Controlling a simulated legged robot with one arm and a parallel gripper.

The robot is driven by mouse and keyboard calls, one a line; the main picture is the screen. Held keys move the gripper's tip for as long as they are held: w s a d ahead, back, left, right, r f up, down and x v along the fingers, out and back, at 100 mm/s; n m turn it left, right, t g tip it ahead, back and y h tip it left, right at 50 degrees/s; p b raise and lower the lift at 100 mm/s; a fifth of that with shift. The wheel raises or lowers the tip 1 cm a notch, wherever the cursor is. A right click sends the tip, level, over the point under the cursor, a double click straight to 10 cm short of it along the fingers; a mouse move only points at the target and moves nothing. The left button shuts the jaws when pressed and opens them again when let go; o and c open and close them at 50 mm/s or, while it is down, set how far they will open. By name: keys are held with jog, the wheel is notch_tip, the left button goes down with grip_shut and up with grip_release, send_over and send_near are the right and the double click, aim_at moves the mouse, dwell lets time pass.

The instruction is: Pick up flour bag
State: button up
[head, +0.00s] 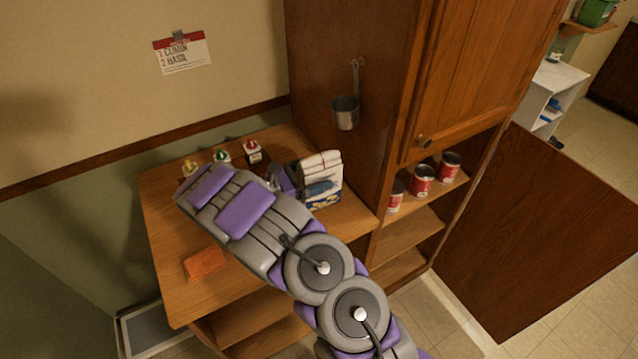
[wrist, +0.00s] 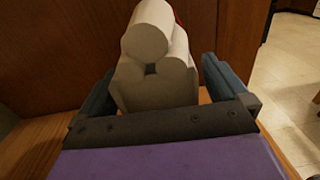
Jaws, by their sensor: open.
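The flour bag (head: 323,190) stands upright on the wooden counter beside the tall cabinet. It is white with a rolled top and a blue and yellow printed front. My gripper (head: 292,182) is at its left side in the head view, partly hidden behind my arm. In the wrist view, my gripper (wrist: 157,84) is open, with one dark finger on each side of the white bag (wrist: 155,82). I cannot tell whether either finger touches it. The bag's lower part is hidden there by the gripper body.
Several small bottles (head: 252,152) stand along the back of the counter (head: 180,290). An orange sponge-like block (head: 205,263) lies at the front left. The cabinet (head: 345,60) rises close behind the bag, with a metal cup (head: 345,113) hanging on its side. Red cans (head: 423,180) sit on its shelf.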

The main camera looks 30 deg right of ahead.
jog(key=c, duration=1.7)
jog(key=shift+r, duration=0.1)
